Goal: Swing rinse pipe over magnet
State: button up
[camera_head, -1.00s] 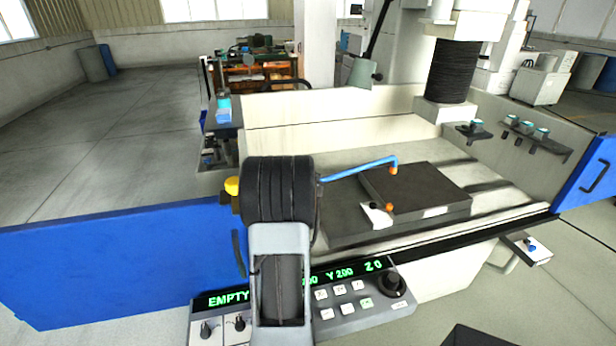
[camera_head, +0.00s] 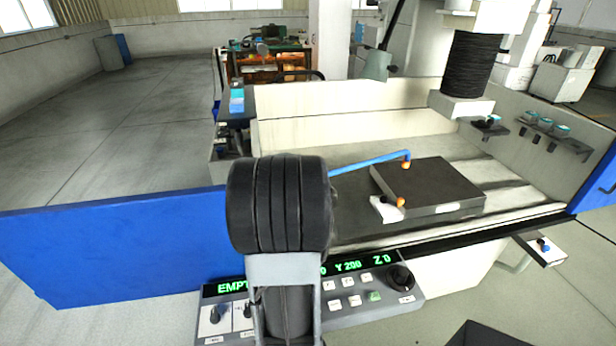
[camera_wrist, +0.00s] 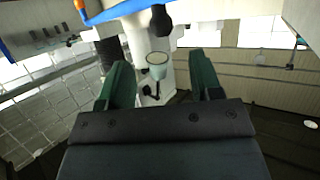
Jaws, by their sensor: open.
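The rinse pipe (camera_head: 370,162) is a blue tube with orange joints at its right end. In the wrist view a blue tube (camera_wrist: 118,9) with an orange end crosses the top left. My gripper (camera_wrist: 160,70) has its two green fingers spread apart with nothing held between them. In the head view the fingers are hidden behind my black wrist. The pipe's left end is also hidden there.
The pale machine tank (camera_head: 350,99) surrounds the worktable, with a blue panel (camera_head: 110,245) at front left. A control panel (camera_head: 350,297) with lit green text stands in front. A black column (camera_head: 468,65) hangs above the table's back right. A small white piece (camera_head: 386,210) lies by the block.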

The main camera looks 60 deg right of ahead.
jog(key=shift+p+v, duration=0.3)
jog(key=shift+v, duration=2.35)
